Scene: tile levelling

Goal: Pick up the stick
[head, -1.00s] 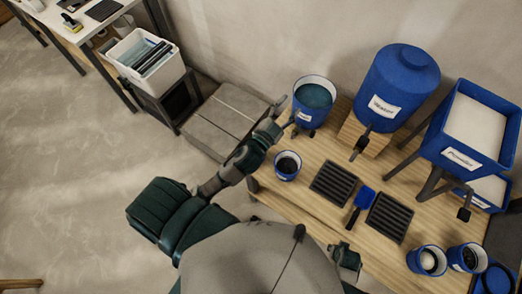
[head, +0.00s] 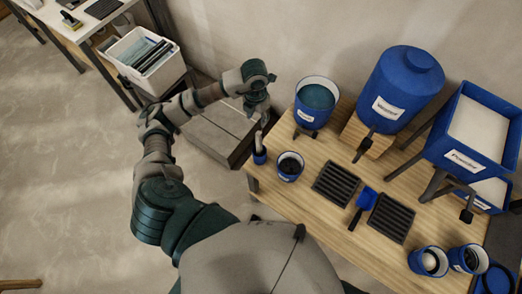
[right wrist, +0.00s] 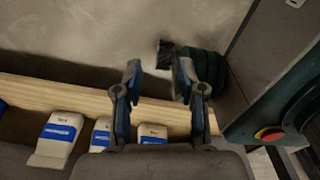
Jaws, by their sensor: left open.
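A thin upright stick (head: 258,140) stands in a small dark-blue holder (head: 260,156) at the left corner of the wooden table (head: 318,158). My left gripper (head: 264,117) is open and points down, just above the stick in the head view. The gap between them is hard to judge. My right gripper (right wrist: 157,75) shows in the right wrist view with its two fingers apart and nothing between them. It is out of the head view.
A blue bucket (head: 306,116), a blue cup (head: 289,174), dark ridged trays (head: 334,184) and a blue brush (head: 362,203) are on the table. A water drum (head: 402,75) stands behind. White bottles (right wrist: 58,135) line a wooden ledge (right wrist: 70,98) in the right wrist view.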

